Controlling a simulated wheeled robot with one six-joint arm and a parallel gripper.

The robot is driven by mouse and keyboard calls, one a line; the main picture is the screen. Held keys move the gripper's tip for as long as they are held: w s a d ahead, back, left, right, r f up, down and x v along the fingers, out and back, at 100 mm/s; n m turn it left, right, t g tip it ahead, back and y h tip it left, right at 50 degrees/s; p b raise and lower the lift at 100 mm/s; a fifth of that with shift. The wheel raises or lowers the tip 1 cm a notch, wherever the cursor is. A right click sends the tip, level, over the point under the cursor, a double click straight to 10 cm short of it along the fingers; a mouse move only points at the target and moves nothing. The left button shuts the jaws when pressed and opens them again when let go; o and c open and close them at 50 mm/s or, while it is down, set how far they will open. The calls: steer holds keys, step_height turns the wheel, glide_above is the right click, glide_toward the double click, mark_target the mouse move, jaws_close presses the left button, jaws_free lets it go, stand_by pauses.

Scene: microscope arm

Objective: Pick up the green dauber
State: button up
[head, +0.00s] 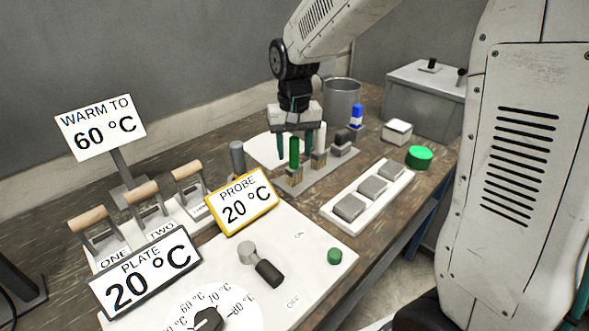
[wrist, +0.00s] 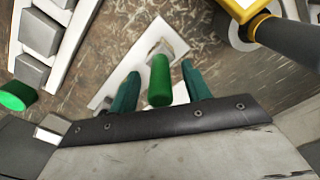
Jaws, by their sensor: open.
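The green dauber (head: 294,152) stands upright in a holder block on a pale strip on the bench. In the wrist view the green dauber (wrist: 159,82) shows between the two teal fingers of my gripper (wrist: 160,74), with space on both sides of it. My gripper (head: 295,146) is open and points down over the dauber from above. The fingers do not appear to touch it. The dauber's lower end is partly hidden by its holder.
A white-topped dauber (head: 320,139) and a dark block (head: 343,138) stand close on the right. A metal can (head: 341,98) and a blue-topped item (head: 356,114) are behind. The yellow-framed probe sign (head: 241,204) and a tray of grey blocks (head: 338,207) are nearer.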

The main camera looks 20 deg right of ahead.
mark_target(294, 137)
jaws_close()
steer(key=shift+r, duration=0.1)
steer(key=shift+r, duration=0.6)
step_height(294, 137, up, 2)
steer(key=shift+r, duration=0.1)
steer(key=s+a, duration=0.2)
steer(key=s, duration=0.5)
steer(key=s+a+r, duration=0.1)
steer(key=s+a, duration=0.1)
steer(key=s, duration=0.6)
steer(key=shift+s+a+r, duration=0.15)
steer(key=shift+a+r, duration=0.1)
steer(key=shift+a, duration=0.05)
